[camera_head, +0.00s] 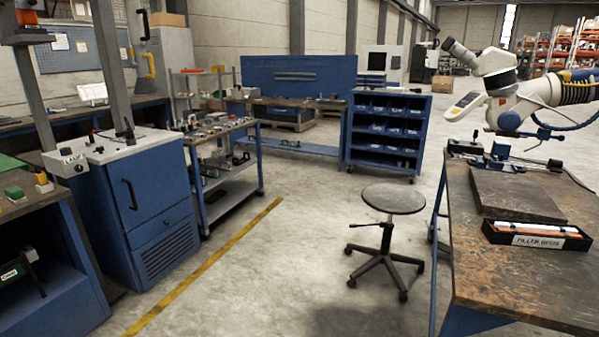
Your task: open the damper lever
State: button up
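No part in view is labelled as a damper lever, so I cannot tell for sure which one it is. A yellow handle (149,65) sits by the grey wall pipe (143,25) at the back left. A small black lever-like part (127,131) stands upright on top of the blue cabinet (150,200) at the left.
A workbench (520,280) with a dark plate and a "FILLER RODS" tray (537,233) fills the right. A round stool (393,199) stands mid-floor. A tool cart (225,165) stands beside the cabinet. Floor along the yellow line (205,265) is clear.

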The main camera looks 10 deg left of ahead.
aim_at(132, 57)
jog(key=i+j+u, duration=0.3)
jog(key=u, duration=0.15)
jog(key=i+j+u, duration=0.5)
jog(key=i+u, duration=0.3)
jog(key=u, duration=0.15)
jog(key=i+j, duration=0.1)
jog(key=i, duration=0.8)
jog(key=i+j, duration=0.1)
jog(key=i, duration=0.85)
jog(key=i+j+z, duration=0.15)
jog(key=i, duration=0.3)
jog(key=i+j+z, duration=0.1)
jog(key=i, duration=0.35)
jog(key=z, duration=0.35)
jog(key=i+j+z, duration=0.5)
jog(key=z, duration=0.25)
jog(key=j, duration=0.1)
